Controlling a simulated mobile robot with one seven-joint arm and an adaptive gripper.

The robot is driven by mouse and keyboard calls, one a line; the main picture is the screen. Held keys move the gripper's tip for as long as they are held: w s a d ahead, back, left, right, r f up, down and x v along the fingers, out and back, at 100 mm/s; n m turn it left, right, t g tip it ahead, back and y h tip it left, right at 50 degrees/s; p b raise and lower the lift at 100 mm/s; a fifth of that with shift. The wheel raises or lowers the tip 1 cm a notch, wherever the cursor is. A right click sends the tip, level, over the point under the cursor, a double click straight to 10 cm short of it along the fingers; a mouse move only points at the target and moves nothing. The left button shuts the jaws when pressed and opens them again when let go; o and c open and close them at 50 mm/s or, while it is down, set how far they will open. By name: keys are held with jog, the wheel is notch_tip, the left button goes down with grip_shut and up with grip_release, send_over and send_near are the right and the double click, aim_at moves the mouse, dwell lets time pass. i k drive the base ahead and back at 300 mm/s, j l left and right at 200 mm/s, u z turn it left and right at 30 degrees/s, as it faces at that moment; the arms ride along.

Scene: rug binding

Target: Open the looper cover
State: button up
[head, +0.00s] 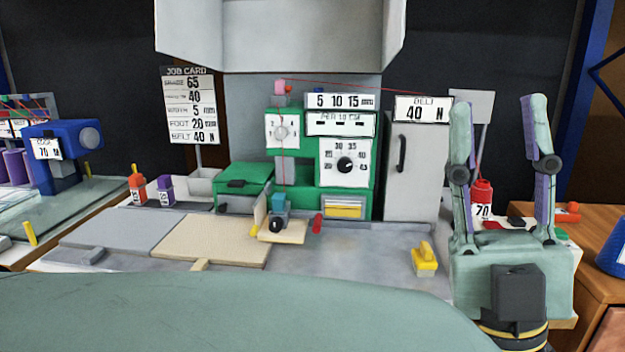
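The green sewing machine (346,184) stands at the back middle of the bench. On its left side is a green housing with a dark handle (243,178), which looks like the looper cover; its top lies flat and appears closed. No label on it can be read. My gripper (497,101) is at the right of the head view, pointing up. Its two fingers with purple pads are wide apart and nothing is held between them. It is well to the right of the machine and touches none of it.
A grey belt cabinet (405,165) stands right of the machine. A yellow-handled block (425,258) lies on the bench's right. Beige and grey flat pieces (212,240) lie in front. Orange and purple bottles (138,188) stand left. A grey hood (280,38) hangs above.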

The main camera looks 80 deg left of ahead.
aim_at(238, 174)
jog(key=u, duration=2.95)
